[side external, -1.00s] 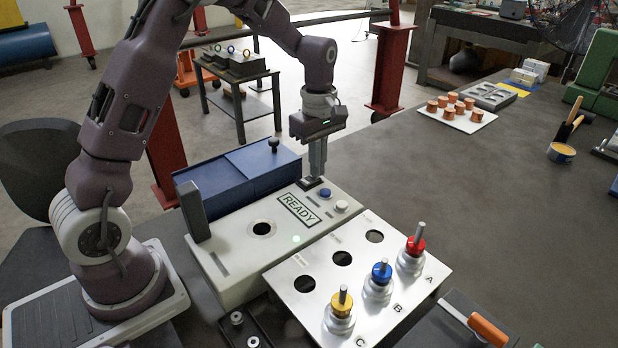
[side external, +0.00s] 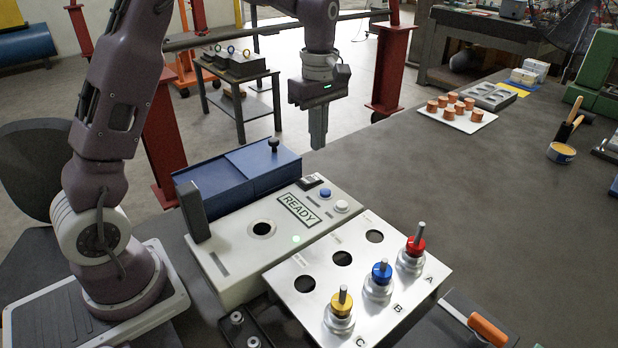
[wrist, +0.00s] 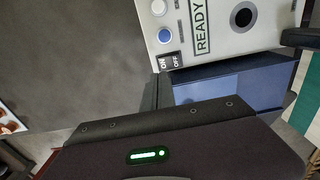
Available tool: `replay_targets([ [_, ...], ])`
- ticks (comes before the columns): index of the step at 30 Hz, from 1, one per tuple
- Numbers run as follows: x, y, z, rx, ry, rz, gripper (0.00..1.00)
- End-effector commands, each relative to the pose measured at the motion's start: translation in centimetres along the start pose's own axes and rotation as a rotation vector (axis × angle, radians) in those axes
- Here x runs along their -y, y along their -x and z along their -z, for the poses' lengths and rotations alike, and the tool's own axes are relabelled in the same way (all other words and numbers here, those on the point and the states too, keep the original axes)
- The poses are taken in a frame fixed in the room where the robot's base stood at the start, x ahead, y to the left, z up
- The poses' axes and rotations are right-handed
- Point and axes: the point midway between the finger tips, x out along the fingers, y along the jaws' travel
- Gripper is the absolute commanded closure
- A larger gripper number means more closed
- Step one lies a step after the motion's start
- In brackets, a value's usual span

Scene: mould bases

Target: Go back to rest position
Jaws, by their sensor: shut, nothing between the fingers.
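My gripper (side external: 318,138) is shut and empty in the side external view. It hangs pointing down in the air above the back edge of the grey control box (side external: 222,262). The box carries a READY label (side external: 297,210), a blue button (side external: 325,193), a white button (side external: 341,206), an ON/OFF switch (side external: 312,181) and a round hole. In the wrist view, my gripper's fingers (wrist: 158,92) show beside the ON/OFF switch (wrist: 170,61), apart from it as the side view shows. The READY label also shows there (wrist: 201,25).
A blue case (side external: 240,172) stands behind the control box. A silver plate (side external: 318,263) in front holds red (side external: 415,246), blue (side external: 381,272) and yellow (side external: 342,302) knobbed pieces beside three holes. A white tray (side external: 462,122) of copper-coloured pieces lies at the far right. The table's middle right is clear.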

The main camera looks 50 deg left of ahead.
Motion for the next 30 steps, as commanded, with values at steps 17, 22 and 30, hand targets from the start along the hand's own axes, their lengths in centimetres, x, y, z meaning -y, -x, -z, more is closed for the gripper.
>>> replay_targets([
  [17,20.8,9.9,-7.3,-0.215,-1.159,-0.337,1.00],
  [22,26.0,8.1,-8.1,-0.354,-1.470,-0.383,1.00],
  [30,27.0,7.5,-8.2,-0.387,-1.540,-0.385,1.00],
])
